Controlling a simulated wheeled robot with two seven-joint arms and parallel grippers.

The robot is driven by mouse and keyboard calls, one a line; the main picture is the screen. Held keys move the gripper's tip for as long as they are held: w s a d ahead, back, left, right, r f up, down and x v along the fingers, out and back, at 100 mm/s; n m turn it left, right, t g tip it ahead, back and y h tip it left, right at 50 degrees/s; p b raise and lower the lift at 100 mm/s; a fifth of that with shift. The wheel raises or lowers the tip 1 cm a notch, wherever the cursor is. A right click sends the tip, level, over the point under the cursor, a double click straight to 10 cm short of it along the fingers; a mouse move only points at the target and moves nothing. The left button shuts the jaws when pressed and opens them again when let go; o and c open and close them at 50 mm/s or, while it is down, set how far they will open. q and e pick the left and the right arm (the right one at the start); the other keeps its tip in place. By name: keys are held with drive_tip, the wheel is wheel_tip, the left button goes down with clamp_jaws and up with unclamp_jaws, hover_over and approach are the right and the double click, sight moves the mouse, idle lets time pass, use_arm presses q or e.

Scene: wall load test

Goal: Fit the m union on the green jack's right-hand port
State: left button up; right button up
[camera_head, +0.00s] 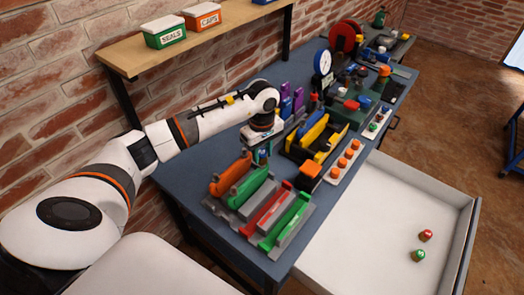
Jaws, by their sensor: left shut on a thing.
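My left gripper (262,157) is at the near part of the bench, pointing down by the far end of a rack of red and green pieces. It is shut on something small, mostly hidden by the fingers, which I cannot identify. A curved green piece (250,187) stands in the rack just below it; a longer green piece (287,221) lies at the rack's near right. I cannot tell which green thing is the green jack, and its ports are too small to make out. I cannot pick out the m union. My right gripper is out of view.
The blue-grey bench (190,178) is crowded along its length. An orange-knobbed strip (343,160) and a yellow-black holder (318,137) stand beyond the rack. An open white drawer (375,225) holds a red and a green marked piece. A wooden shelf (125,62) overhangs the back.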

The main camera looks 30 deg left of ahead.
use_arm(q)
drive_tip(key=shift+f+b, duration=0.5)
drive_tip(key=shift+f, duration=0.15)
drive_tip(key=o, duration=1.1)
drive_tip(key=shift+o, duration=0.6)
drive_tip(key=shift+o, duration=0.9)
